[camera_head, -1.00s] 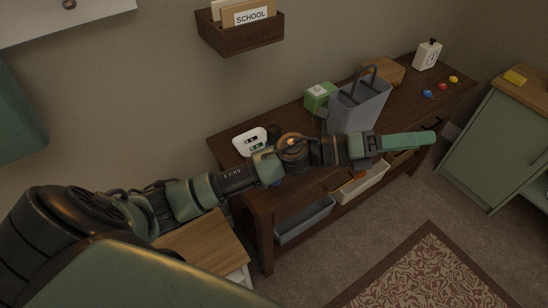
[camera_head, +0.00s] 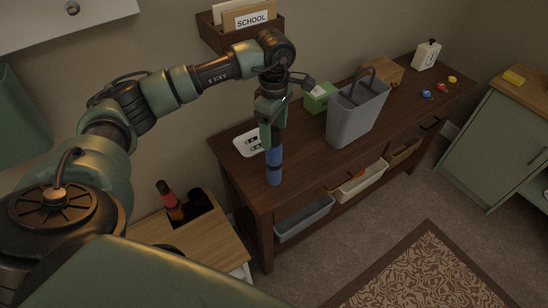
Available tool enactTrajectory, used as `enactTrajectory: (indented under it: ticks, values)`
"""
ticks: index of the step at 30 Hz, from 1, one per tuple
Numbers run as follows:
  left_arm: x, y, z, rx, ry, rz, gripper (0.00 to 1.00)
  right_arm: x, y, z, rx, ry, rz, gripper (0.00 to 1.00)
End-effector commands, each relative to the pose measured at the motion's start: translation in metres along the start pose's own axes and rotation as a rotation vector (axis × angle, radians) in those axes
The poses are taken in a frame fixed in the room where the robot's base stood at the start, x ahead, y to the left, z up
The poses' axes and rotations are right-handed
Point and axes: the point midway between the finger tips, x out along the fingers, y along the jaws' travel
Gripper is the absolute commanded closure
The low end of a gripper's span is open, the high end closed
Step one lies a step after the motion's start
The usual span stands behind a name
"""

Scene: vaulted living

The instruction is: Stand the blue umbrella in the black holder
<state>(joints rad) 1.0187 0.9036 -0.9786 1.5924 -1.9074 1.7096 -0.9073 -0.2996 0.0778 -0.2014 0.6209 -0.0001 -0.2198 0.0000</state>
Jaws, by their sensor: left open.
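The blue umbrella (camera_head: 274,168) is a short folded blue cylinder. It stands upright near the front left edge of the dark wooden console table. My left gripper (camera_head: 270,146) points down at its top and is open; the fingers hide the upper end, and I cannot tell whether they touch it. What looks like the black holder (camera_head: 201,203) is a dark shape on the light wooden cabinet at lower left, partly hidden by my arm. A red-topped dark item (camera_head: 166,190) stands at it. My right gripper is not in view.
The console table (camera_head: 310,135) also bears a white device (camera_head: 247,143), a green box (camera_head: 319,97), a grey bin (camera_head: 357,113) and a wooden box (camera_head: 384,71). Trays sit on its lower shelf. A wall-mounted letter box (camera_head: 238,36) hangs above. The cabinet's wooden top (camera_head: 203,237) is partly bare.

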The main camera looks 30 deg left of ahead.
Motion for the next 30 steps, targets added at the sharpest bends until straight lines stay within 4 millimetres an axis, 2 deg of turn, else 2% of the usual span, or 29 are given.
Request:
enactTrajectory:
  ticks: [4,9,17,20,25,30]
  values:
    - [0.019,-0.006,0.000,0.000,0.000,-0.007,0.31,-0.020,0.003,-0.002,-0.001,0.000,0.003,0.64]
    - [0.041,-0.005,0.000,-0.001,-0.001,-0.002,0.31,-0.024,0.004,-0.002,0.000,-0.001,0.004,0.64]
    - [0.046,-0.004,0.001,0.000,-0.003,0.001,0.31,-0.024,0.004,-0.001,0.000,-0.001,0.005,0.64]
    - [0.046,-0.004,0.001,0.000,-0.003,0.001,0.54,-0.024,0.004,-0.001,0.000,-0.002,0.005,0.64]
    - [0.046,-0.004,0.001,0.000,-0.003,0.001,1.00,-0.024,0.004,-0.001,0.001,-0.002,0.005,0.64]
    - [0.045,-0.004,0.001,0.000,-0.004,0.002,1.00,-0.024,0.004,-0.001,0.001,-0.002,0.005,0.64]
